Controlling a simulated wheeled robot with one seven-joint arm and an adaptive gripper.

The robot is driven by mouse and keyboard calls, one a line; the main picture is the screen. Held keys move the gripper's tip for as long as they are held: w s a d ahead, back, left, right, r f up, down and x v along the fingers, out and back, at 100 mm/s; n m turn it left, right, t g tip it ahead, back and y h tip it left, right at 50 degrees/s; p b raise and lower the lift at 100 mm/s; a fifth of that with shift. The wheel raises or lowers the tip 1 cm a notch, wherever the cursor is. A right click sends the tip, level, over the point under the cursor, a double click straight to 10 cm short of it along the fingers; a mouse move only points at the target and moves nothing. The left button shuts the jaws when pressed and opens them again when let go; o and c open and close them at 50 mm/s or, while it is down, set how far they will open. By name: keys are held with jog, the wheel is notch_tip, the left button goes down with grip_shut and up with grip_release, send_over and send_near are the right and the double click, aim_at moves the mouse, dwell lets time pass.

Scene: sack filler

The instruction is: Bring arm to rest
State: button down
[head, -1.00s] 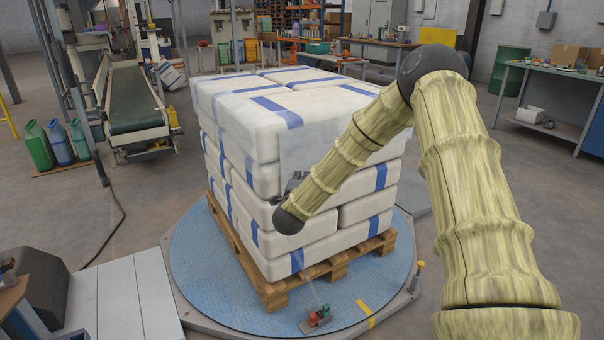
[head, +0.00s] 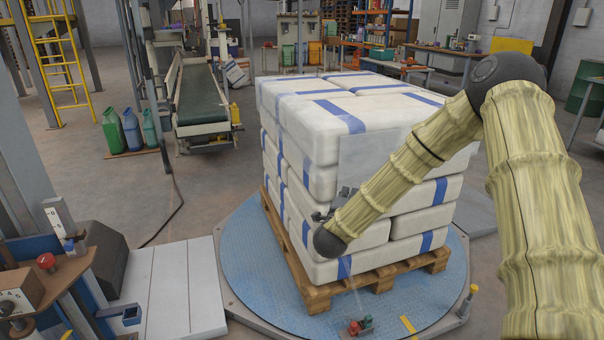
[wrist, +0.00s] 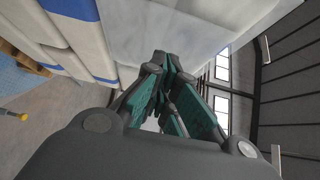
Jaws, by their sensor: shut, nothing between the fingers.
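My gripper (wrist: 165,88) shows in the wrist view with its dark and teal fingers drawn together and nothing between them. In the head view only a small grey part of it (head: 343,196) shows past my arm, in front of the stacked sacks. My arm is bent, its upper part at the right and its forearm reaching down and left across the stack. The white sacks with blue bands (head: 300,125) stand stacked on a wooden pallet (head: 318,296). A translucent sheet (head: 372,152) covers part of the stack's near face. In the wrist view the stack (wrist: 85,40) is close beside the gripper.
The pallet stands on a round blue turntable (head: 250,265). A control post with a red button (head: 46,261) is at the lower left. A conveyor (head: 198,100), coloured jugs (head: 132,130) and a yellow ladder (head: 62,70) stand behind. Floor between jugs and turntable is open.

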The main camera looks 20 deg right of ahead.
jog(key=s+a+f+n+y, duration=0.3)
jog(key=a+f+n, duration=0.2)
jog(key=f, duration=0.4)
jog(key=s+a+f+n+y, duration=0.35)
jog(key=a+f, duration=0.25)
jog(key=f, duration=0.2)
jog(key=s+a+f+n+g+y, duration=0.25)
jog(key=s+a+f+n, duration=0.2)
jog(key=s+f, duration=0.35)
jog(key=s+a+f+n+g+y, duration=0.25)
jog(key=s+f+n+g, duration=0.2)
jog(key=s+f, duration=0.35)
jog(key=s+a+f+n+g, duration=0.1)
jog(key=s+f+n+g, duration=0.15)
jog(key=s, duration=0.65)
jog(key=s+a+f+n+g, duration=0.2)
jog(key=s+n, duration=0.1)
jog(key=s, duration=0.6)
jog(key=s+a+f+n+g, duration=0.1)
jog(key=s+f+n+g, duration=0.15)
jog(key=s, duration=0.65)
notch_tip(320, 180, up, 15)
jog(key=p, duration=1.5)
jog(key=shift+w, duration=0.25)
jog(key=shift+d, duration=0.1)
